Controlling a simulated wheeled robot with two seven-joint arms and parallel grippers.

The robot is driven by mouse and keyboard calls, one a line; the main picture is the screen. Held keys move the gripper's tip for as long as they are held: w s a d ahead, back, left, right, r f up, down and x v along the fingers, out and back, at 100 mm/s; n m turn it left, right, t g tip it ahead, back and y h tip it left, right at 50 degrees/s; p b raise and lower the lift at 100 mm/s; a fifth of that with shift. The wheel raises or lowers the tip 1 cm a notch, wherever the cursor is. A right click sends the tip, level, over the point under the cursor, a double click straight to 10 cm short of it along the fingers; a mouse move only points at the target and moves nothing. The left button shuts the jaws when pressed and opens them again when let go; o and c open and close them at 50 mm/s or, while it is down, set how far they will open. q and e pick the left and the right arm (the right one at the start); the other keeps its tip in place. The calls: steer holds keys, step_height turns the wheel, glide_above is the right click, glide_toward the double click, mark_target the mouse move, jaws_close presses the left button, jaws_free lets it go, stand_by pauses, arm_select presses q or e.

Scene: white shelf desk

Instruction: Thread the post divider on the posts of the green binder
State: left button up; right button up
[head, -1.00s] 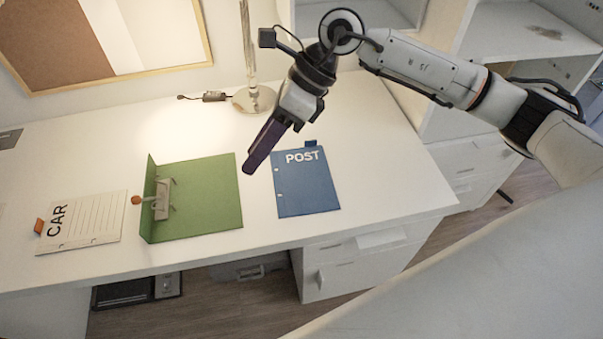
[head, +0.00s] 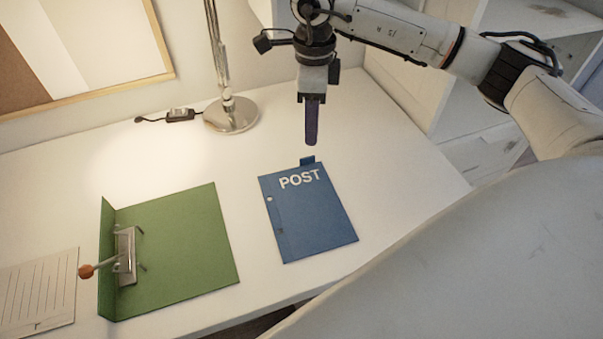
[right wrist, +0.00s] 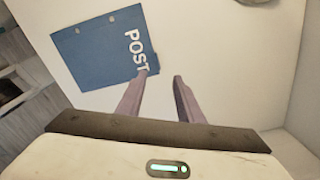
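The blue POST divider (head: 310,220) lies flat on the white desk, right of the binder. Its small tab (head: 307,161) points toward the back, and its punched holes are along its left edge. It also shows in the right wrist view (right wrist: 98,50). The green binder (head: 185,245) lies open at the left, with a metal post mechanism (head: 126,256) and an orange-knobbed lever (head: 86,271). My right gripper (head: 311,142) is above the desk just behind the tab. In the right wrist view its fingers (right wrist: 163,76) are apart and empty, one close to the tab. My left gripper is out of view.
A lined white divider (head: 38,293) lies left of the binder, cut by the picture edge. A lamp base (head: 231,115) and a cable switch (head: 180,114) are at the back. The desk (head: 400,190) is clear right of the blue divider.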

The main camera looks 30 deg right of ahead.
steer(key=f, duration=0.7)
steer(key=shift+a+f, duration=0.35)
steer(key=shift+f, duration=0.05)
